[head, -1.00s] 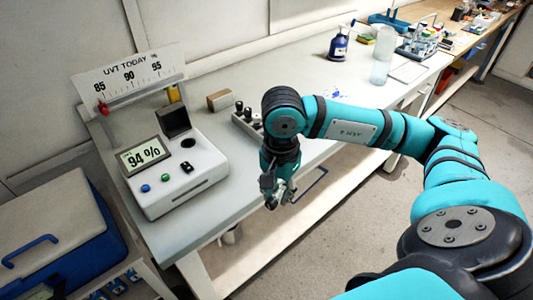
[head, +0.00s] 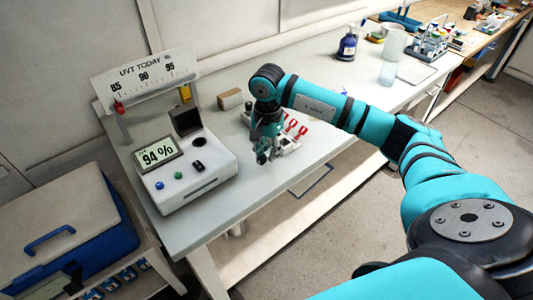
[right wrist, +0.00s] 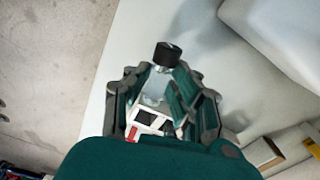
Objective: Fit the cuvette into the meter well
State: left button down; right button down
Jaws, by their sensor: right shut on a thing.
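The cuvette (right wrist: 157,88), a clear piece with a black cap (right wrist: 167,53), is between the fingers of my right gripper (right wrist: 160,92) in the right wrist view. The fingers are shut on it, and the cap sticks out past them. In the head view my right gripper (head: 266,152) hangs over the table to the right of the meter, and I cannot make out the cuvette there. The white meter (head: 205,181) reads 94 %. Its dark round well (head: 198,142) is uncovered, beside a raised dark lid (head: 185,121). My left gripper is not in view.
A pale rack (head: 287,147) with red-topped pieces (head: 290,124) stands just behind and right of my right gripper. A small brown box (head: 230,99) lies behind the meter. A scale sign (head: 145,80) stands over the meter's back. The table front between meter and rack is clear.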

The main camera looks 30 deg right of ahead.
aim_at(266, 164)
jog(key=f, duration=0.1)
jog(key=w+f+p, duration=0.1)
jog(key=shift+d+f, duration=0.1)
jog(key=shift+f, duration=0.3)
jog(key=shift+s+f, duration=0.1)
jog(key=shift+f, duration=0.1)
jog(key=shift+f, duration=0.25)
jog(key=c, duration=1.1)
grip_release()
jog(key=shift+c, duration=0.2)
